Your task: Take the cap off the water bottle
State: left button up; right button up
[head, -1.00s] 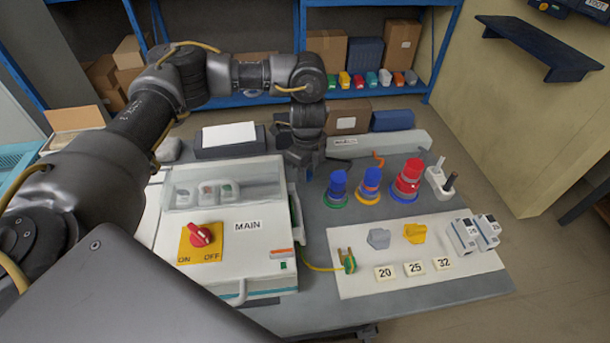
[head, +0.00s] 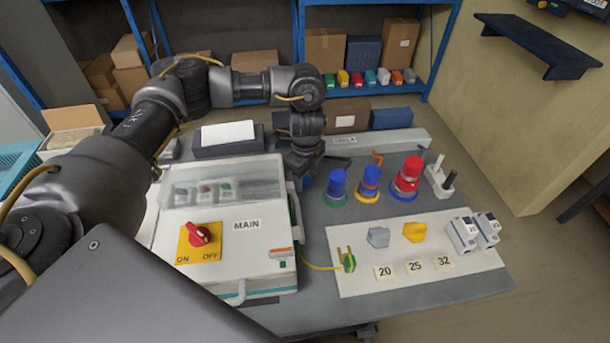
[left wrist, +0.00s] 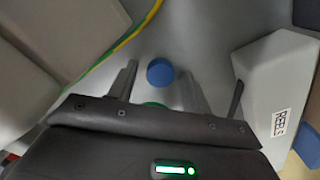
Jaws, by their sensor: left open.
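My left gripper (head: 304,176) points down behind the right edge of the main switch box, and its fingers are mostly hidden in the head view. In the left wrist view its fingers (left wrist: 158,88) are open, with a blue round top (left wrist: 160,72) in the gap between them. A small bit of blue (head: 307,181) also shows below the gripper in the head view. This may be the bottle's cap; no bottle body can be made out. Part of a green ring (left wrist: 154,104) shows at the gripper's edge. My right gripper is not in view.
The main switch box (head: 225,265) stands left of the gripper. To its right stand a blue socket (head: 337,185), another blue socket (head: 370,182) and a red socket (head: 407,177). A long grey box (head: 385,144) lies behind. A white board (head: 350,284) lies in front.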

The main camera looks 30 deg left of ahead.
aim_at(306, 179)
pick_arm(q)
notch_tip(306, 179, up, 12)
jog(key=shift+r, duration=0.15)
dwell(0.4)
